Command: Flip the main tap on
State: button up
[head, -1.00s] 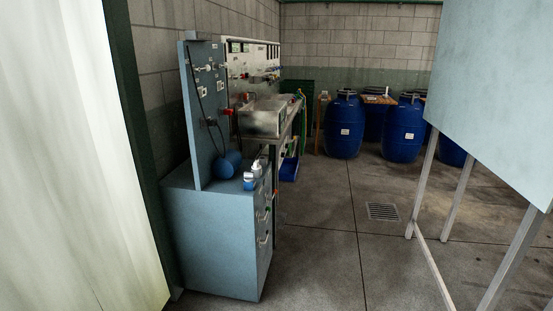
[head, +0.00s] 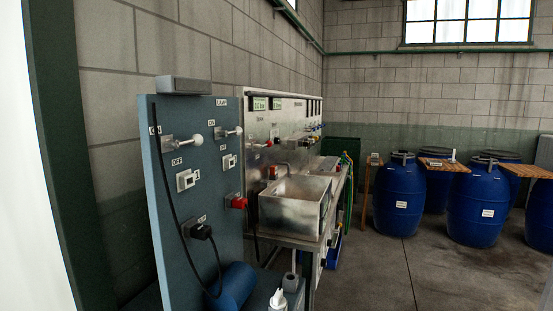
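My gripper is not in view. I cannot pick out the main tap for sure. On the blue-grey panel (head: 164,225), two levers with white ball ends stick out: a left lever (head: 193,139) and a right lever (head: 235,131). ON and OFF labels are beside the left one, and a LAMP label is above the right one. Behind, a pale metal board (head: 262,168) carries small red-handled fittings (head: 267,143) and a row of small coloured fittings (head: 312,128), too small to read. A metal sink box (head: 295,203) stands below that board.
A red knob (head: 237,202), a black plug (head: 201,231) with cable and a blue cylinder (head: 233,288) are at the panel. A white-capped bottle (head: 277,299) stands in front. Blue barrels (head: 399,196) stand at the back right. The floor (head: 385,270) before them is clear.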

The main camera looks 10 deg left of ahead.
aim_at(268, 143)
jog(key=i+u, duration=0.2)
jog(key=i, duration=0.2)
jog(key=i+l+u, duration=0.25)
jog(key=i, duration=0.15)
jog(key=i+l+u, duration=0.2)
jog(key=i, duration=0.2)
jog(key=i+l+u, duration=0.5)
jog(key=l, duration=0.15)
jog(key=i+l+u, duration=0.2)
jog(key=l, duration=0.2)
